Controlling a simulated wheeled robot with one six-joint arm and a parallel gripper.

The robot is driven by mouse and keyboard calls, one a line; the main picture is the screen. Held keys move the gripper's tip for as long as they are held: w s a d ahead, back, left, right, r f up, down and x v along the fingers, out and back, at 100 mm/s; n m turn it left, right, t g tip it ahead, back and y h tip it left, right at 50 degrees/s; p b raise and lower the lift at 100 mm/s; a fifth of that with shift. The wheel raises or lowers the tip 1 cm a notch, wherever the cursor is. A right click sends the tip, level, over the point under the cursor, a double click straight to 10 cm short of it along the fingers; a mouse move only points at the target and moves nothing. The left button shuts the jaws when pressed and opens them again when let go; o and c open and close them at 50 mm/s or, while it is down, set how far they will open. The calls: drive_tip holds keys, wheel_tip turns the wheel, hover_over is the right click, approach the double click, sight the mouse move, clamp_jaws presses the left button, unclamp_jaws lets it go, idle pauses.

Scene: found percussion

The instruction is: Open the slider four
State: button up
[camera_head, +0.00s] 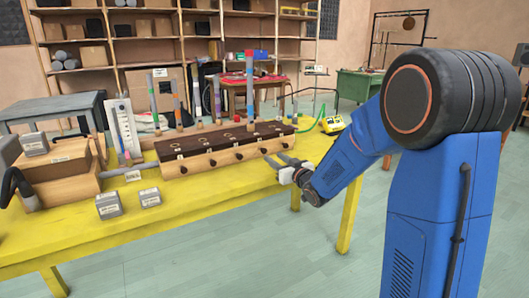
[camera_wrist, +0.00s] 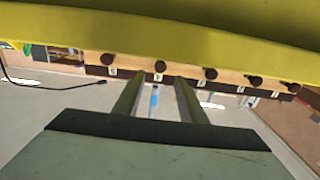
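A long wooden box (camera_head: 225,158) with a dark top stands on the yellow table (camera_head: 215,205). Several dark round knobs line its front, with small labels too small to read. The knob second from the right (camera_head: 265,151) is probably slider four; it shows in the wrist view (camera_wrist: 160,66), which looks upside down. My gripper (camera_head: 272,158) is in front of the box's right half, over the table's edge. In the wrist view my gripper (camera_wrist: 158,76) is open and empty. Its fingers point toward that knob, which lies between their lines. I see no contact. No slider looks pulled out.
Coloured tubes (camera_head: 249,85) stand behind the box. Grey labelled blocks (camera_head: 108,205) and wooden boxes (camera_head: 60,170) are at the table's left.

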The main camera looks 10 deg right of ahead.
sight(265, 151)
drive_tip(key=x, duration=0.9)
